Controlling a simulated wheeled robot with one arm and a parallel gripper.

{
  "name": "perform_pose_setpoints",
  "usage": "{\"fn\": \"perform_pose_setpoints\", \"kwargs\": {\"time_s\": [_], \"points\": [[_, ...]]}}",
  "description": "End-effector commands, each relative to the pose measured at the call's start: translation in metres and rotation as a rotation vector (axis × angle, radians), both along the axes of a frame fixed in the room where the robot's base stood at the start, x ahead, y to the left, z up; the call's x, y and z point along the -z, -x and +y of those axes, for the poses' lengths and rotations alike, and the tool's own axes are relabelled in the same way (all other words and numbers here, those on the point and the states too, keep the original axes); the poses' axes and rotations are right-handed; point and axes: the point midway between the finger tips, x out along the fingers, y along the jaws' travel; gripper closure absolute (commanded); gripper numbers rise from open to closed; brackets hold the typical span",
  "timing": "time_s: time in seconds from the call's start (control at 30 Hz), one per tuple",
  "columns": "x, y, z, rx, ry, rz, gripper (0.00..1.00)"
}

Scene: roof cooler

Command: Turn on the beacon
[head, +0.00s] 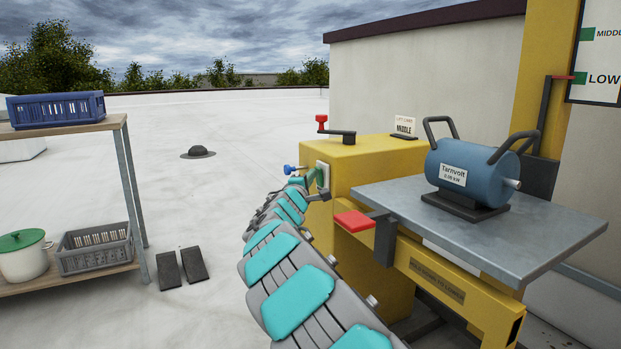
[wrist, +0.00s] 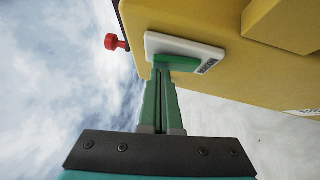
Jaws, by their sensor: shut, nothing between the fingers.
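A white switch plate (wrist: 205,50) with a green rocker or lever (wrist: 180,63) is on the yellow housing, in the wrist view. A small dark label is at its right end, its lettering too small to read surely. My gripper (wrist: 160,76) is shut and empty, its green fingertips right at the lower left part of the switch; I cannot tell whether they touch it. In the head view my gripper (head: 313,178) is at the near left side of the yellow housing (head: 365,160), largely covering the plate (head: 324,170). I cannot make out a beacon lamp.
A red-knobbed crank (head: 335,130) tops the housing, and a blue knob (head: 291,170) sticks out at its left. A red pedal-like lever (head: 353,221) and a grey platform with a blue Tarnvolt motor (head: 468,172) are at right. A shelf (head: 75,131) stands left.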

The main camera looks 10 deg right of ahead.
Motion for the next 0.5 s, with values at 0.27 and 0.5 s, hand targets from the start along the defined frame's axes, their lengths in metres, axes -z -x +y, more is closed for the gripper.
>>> {"fn": "perform_pose_setpoints", "kwargs": {"time_s": [0.27, 0.5], "points": [[-0.003, -0.0004, -0.0018, 0.001, -0.02, 0.006, 1.0], [-0.003, -0.0017, -0.0066, 0.003, -0.078, 0.026, 1.0]]}}
